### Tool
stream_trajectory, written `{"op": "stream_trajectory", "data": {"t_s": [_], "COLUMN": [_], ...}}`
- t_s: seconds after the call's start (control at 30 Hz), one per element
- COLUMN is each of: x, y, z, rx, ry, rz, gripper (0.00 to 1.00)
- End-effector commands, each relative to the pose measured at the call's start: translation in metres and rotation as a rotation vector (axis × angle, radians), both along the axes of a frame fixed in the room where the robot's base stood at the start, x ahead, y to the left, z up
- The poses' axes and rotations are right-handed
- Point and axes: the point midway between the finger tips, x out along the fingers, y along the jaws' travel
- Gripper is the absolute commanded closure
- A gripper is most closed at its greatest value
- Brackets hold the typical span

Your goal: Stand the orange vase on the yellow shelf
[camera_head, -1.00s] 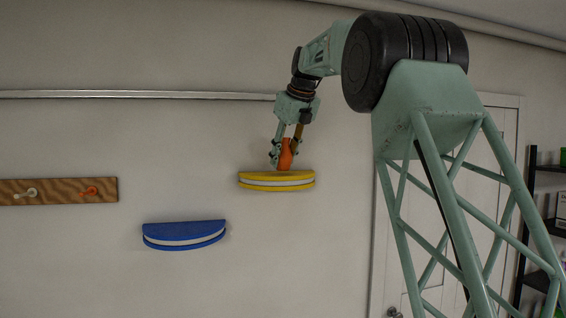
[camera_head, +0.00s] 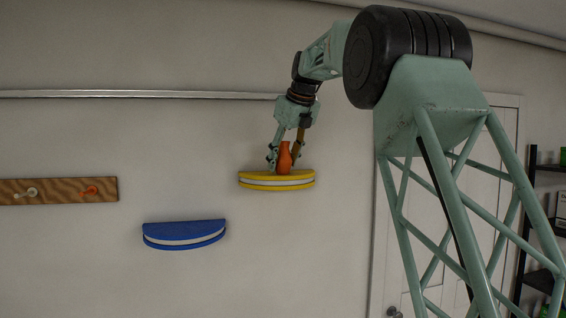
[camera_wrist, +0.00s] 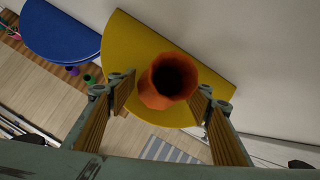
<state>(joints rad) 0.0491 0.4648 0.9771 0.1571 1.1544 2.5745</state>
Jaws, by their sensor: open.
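The orange vase (camera_head: 284,160) stands upright on the yellow shelf (camera_head: 277,183), near the middle of its top. In the wrist view I look down into the dark mouth of the vase (camera_wrist: 168,82), with the yellow shelf (camera_wrist: 132,45) under it. My gripper (camera_head: 284,164) is open around the vase, one finger on each side. In the wrist view my gripper (camera_wrist: 165,92) shows a gap on the left of the vase; the right finger is close to it, and I cannot tell whether it touches.
A blue shelf (camera_head: 184,234) is on the wall, lower left of the yellow one. A wooden peg rail (camera_head: 60,191) with a pale and an orange peg is further left. A white door (camera_head: 440,220) and a black rack (camera_head: 540,200) are at the right.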

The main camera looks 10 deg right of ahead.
Motion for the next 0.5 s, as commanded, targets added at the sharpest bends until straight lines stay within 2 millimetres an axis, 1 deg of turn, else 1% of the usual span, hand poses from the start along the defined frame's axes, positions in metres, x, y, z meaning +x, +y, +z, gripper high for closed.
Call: {"op": "stream_trajectory", "data": {"t_s": [0.27,0.37,0.5], "x": [0.0,-0.003,-0.009], "y": [0.0,-0.001,-0.002], "z": [0.003,0.007,0.017], "rx": [0.0,0.0,0.0], "ry": [0.0,0.0,-0.001], "rz": [0.0,0.0,0.0], "gripper": [0.54,0.54,0.54]}}
